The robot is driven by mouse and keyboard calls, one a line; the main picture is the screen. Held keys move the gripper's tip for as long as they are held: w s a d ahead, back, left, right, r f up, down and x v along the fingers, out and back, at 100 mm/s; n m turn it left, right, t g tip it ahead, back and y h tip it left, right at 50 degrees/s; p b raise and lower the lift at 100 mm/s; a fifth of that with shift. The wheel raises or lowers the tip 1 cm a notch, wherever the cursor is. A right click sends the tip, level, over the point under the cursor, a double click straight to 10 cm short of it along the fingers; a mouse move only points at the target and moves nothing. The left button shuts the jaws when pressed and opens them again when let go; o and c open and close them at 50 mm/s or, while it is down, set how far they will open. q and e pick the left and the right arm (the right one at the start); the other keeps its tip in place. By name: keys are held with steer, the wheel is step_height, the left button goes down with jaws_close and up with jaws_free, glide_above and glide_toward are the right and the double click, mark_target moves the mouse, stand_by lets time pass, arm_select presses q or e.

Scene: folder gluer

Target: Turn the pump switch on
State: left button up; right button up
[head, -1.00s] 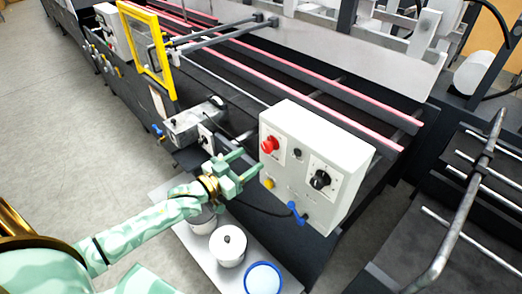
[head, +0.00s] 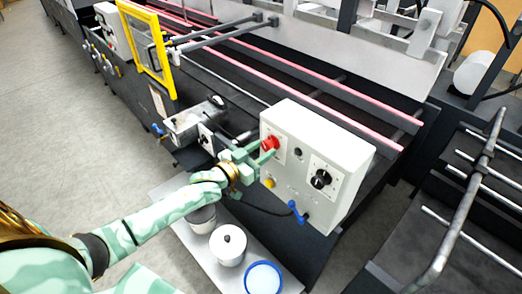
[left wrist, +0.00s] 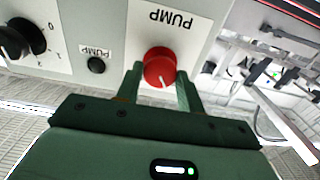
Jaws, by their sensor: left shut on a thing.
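The red pump switch (head: 270,143) is a round knob on a white plate at the upper left of the white control box (head: 334,158). In the left wrist view the red knob (left wrist: 160,67) sits under a "PUMP" label, seen upside down, with a white mark on its face. My left gripper (head: 265,154) is at the box front, with its fingers on either side of the knob. In the left wrist view my left gripper (left wrist: 161,88) is shut on the knob. My right gripper is not in view.
A black dial (head: 320,179) and a small black button (head: 299,153) are to the right of the knob. A yellow button (head: 269,183) and a blue-handled valve (head: 297,211) sit lower on the box. A white lidded pot (head: 228,245) stands on the shelf below.

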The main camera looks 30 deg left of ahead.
arm_select(q)
steer(key=shift+m, duration=0.3)
steer(key=m, duration=0.2)
steer(key=shift+m+p, duration=0.3)
steer(key=shift+m, duration=0.1)
steer(key=m, duration=0.3)
steer(key=shift+m, duration=0.3)
steer(key=m, duration=0.3)
steer(key=shift+m, duration=0.3)
steer(key=shift+m+b, duration=0.4)
steer(key=shift+m, duration=1.2)
steer(key=o, duration=1)
